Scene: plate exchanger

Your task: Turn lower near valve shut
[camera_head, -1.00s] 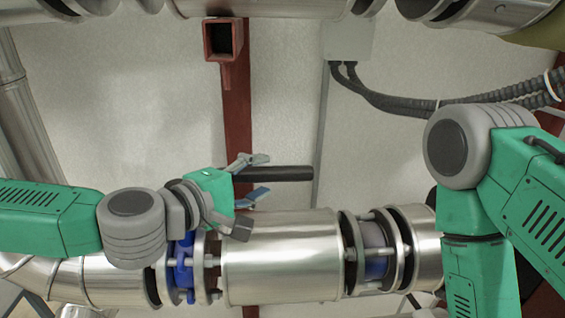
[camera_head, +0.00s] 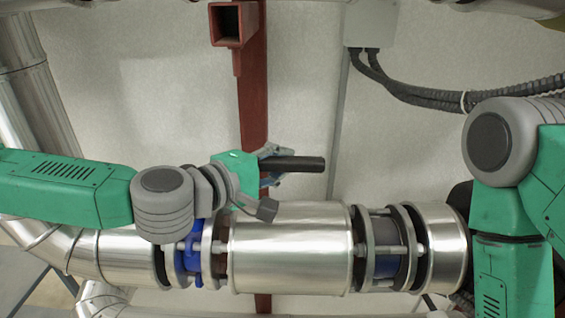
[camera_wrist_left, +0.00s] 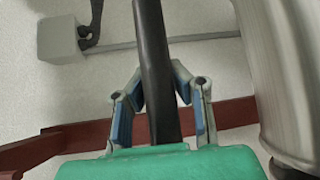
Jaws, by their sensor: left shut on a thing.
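The valve's black handle (camera_head: 300,164) sticks out to the right above the silver pipe in the head view. It also shows in the left wrist view (camera_wrist_left: 153,60), running between the fingers. My left gripper (camera_head: 275,164) is shut on this handle, with a finger on each side of it; the left wrist view shows the fingers (camera_wrist_left: 160,105) too. The blue valve body (camera_head: 188,262) sits in the pipe below my left wrist, partly hidden by it. My right arm (camera_head: 510,200) is at the right; its gripper is out of view.
The silver pipe (camera_head: 290,250) runs across just below my left gripper, with bolted flanges (camera_head: 400,250). A red steel post (camera_head: 252,100) stands behind. A grey box (camera_head: 370,22) with black cables (camera_head: 420,97) is on the wall at upper right.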

